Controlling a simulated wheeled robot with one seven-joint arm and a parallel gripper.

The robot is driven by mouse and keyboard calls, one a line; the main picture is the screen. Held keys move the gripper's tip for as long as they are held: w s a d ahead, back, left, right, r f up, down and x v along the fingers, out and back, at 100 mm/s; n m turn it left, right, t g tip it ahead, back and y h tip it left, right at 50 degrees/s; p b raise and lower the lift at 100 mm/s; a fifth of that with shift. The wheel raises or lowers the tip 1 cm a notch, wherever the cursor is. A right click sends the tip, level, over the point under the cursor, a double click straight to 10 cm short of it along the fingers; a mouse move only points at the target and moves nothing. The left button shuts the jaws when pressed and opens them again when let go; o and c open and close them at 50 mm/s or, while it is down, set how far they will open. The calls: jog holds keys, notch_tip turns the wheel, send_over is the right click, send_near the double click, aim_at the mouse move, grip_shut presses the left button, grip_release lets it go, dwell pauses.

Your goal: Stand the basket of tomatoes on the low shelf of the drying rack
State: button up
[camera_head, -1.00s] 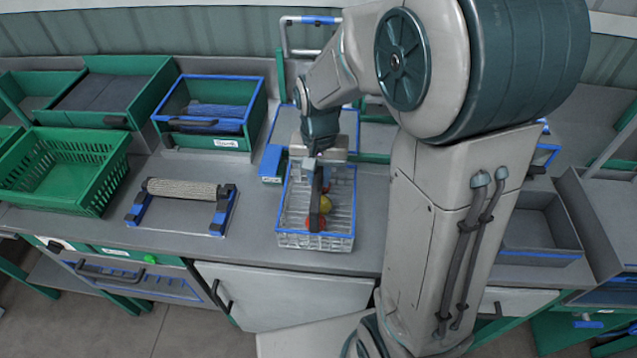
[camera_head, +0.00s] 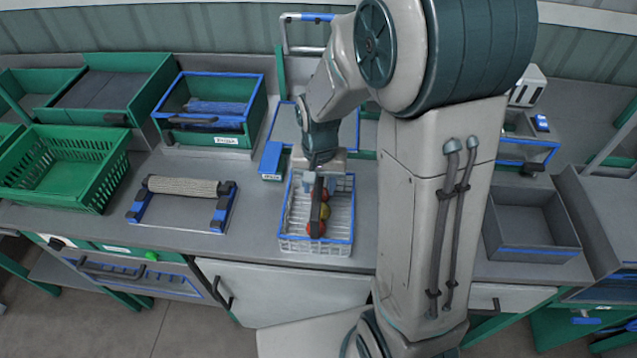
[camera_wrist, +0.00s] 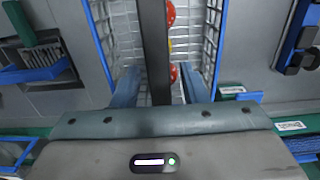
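The wire basket (camera_head: 287,243) has a blue rim and a dark bar handle across its top. It stands on the grey bench near the front edge, with red and yellow tomatoes (camera_head: 324,211) inside. My gripper (camera_head: 318,184) points down over its rear half. In the wrist view my gripper (camera_wrist: 160,88) is open, its two blue-grey fingers on either side of the dark handle (camera_wrist: 155,45), with a gap on each side. Red tomatoes (camera_wrist: 173,72) show beside the handle. I cannot tell for sure which structure is the drying rack; a blue-and-metal frame (camera_head: 316,18) rises behind the basket.
Left of the basket lies a roller (camera_head: 182,186) on a blue-ended stand. A green crate (camera_head: 70,170) and a blue-rimmed green bin (camera_head: 208,110) stand farther left. A grey tray (camera_head: 530,222) is on the right. Bare bench separates roller and basket.

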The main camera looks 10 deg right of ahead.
notch_tip(320, 180, up, 12)
jog(key=s+d+r+n+t, duration=0.1)
jog(key=s+d, duration=0.1)
jog(key=s, duration=0.4)
jog(key=s+d+r+n+t, duration=0.2)
jog(key=s, duration=0.5)
jog(key=shift+b, duration=0.35)
jog(key=shift+s+f+n+t, duration=0.2)
jog(key=shift+s+n+t, duration=0.1)
jog(key=shift+s+t, duration=0.15)
jog(key=shift+c, duration=0.4)
